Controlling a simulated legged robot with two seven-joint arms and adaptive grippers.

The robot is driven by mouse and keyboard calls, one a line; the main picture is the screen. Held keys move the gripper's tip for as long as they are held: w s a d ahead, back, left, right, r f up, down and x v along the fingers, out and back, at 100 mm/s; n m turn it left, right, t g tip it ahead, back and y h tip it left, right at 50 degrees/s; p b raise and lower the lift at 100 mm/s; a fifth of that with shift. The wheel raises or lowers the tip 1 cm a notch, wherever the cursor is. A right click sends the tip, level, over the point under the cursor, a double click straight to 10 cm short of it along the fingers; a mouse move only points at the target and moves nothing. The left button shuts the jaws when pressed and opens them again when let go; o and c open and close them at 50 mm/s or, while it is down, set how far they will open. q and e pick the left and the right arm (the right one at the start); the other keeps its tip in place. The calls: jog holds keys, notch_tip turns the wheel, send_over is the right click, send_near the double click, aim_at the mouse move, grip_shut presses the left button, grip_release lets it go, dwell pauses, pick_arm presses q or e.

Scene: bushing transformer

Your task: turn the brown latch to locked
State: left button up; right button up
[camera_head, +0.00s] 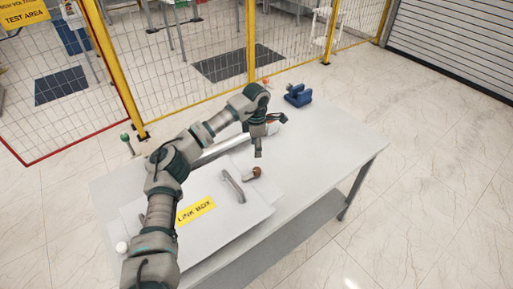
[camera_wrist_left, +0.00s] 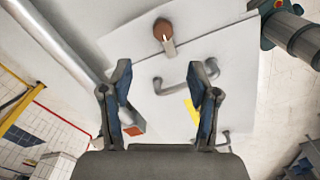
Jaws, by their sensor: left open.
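The brown latch (camera_head: 254,172) is a round knob on the light grey link box (camera_head: 250,212), beside the grey bar handle (camera_head: 232,187). In the left wrist view the brown latch (camera_wrist_left: 163,32) shows at the top middle, with a pale lever pointing down toward the handle (camera_wrist_left: 187,78). My left gripper (camera_head: 267,136) is above the box, a little beyond the latch in the head view. My right gripper is not in view.
The box lies on a grey table (camera_head: 335,135) and bears a yellow label (camera_head: 196,212). A blue device (camera_head: 298,95) stands at the table's far edge. A silver pipe (camera_head: 222,148) runs behind the box. A yellow-framed mesh fence (camera_head: 190,60) is beyond. The table's right part is clear.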

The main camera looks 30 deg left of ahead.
pick_arm(q)
jog(key=n+p, duration=0.2)
jog(key=n, duration=0.4)
send_near(256, 169)
notch_tip(256, 169, down, 9)
jog(key=shift+d+f, duration=0.1)
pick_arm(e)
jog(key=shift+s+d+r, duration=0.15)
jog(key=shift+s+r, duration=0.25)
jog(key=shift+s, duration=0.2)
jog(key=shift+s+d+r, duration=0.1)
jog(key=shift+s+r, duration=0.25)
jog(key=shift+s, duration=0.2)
